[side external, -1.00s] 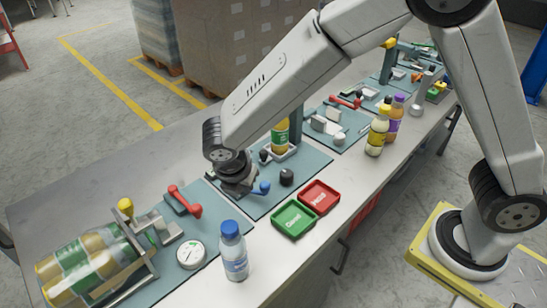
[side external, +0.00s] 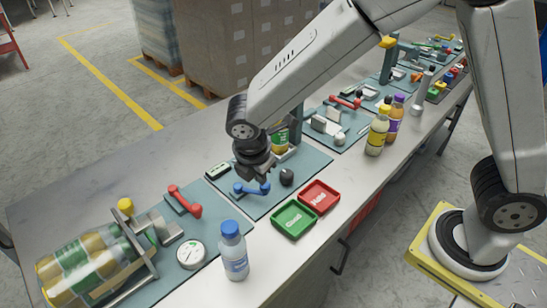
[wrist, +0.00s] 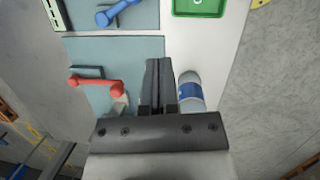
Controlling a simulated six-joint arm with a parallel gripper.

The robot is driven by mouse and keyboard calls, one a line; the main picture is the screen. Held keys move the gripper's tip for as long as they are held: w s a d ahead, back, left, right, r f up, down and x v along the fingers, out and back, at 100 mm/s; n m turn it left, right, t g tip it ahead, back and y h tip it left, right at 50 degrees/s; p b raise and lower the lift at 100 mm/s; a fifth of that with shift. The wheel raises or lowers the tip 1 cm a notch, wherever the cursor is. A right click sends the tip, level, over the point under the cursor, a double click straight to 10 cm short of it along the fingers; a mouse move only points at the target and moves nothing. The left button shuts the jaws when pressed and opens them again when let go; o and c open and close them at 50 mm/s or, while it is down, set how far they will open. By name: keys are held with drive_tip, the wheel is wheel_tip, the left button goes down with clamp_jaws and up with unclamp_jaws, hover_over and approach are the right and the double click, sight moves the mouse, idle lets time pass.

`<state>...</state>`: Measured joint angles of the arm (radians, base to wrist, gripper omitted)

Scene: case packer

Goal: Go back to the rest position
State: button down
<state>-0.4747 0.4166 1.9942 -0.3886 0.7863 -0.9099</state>
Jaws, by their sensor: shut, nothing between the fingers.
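My gripper (side external: 257,177) is shut and empty, held above the middle teal mat (side external: 310,163) close to the blue lever (side external: 250,189). In the wrist view its fingers (wrist: 159,75) are together with nothing between them. The blue lever also shows at the top of the wrist view (wrist: 118,12).
A green tray (side external: 292,232) and a red tray (side external: 335,208) lie near the bench's front edge. A blue-capped bottle (side external: 235,258), a red lever (side external: 184,201) and a case of bottles (side external: 125,262) are on the left. Two bottles (side external: 376,140) stand to the right.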

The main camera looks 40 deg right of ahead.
drive_tip(key=s+d+m+y, duration=0.1)
drive_tip(key=s+d+m, duration=0.4)
drive_tip(key=d+m, duration=0.2)
drive_tip(key=s+d+m+t+y, duration=0.1)
drive_tip(key=s+d+m+y, duration=0.1)
drive_tip(key=s+d+m, duration=0.2)
drive_tip(key=d+m, duration=0.3)
drive_tip(key=m, duration=0.5)
drive_tip(key=shift+s, duration=0.4)
drive_tip(key=shift+d+r, duration=0.1)
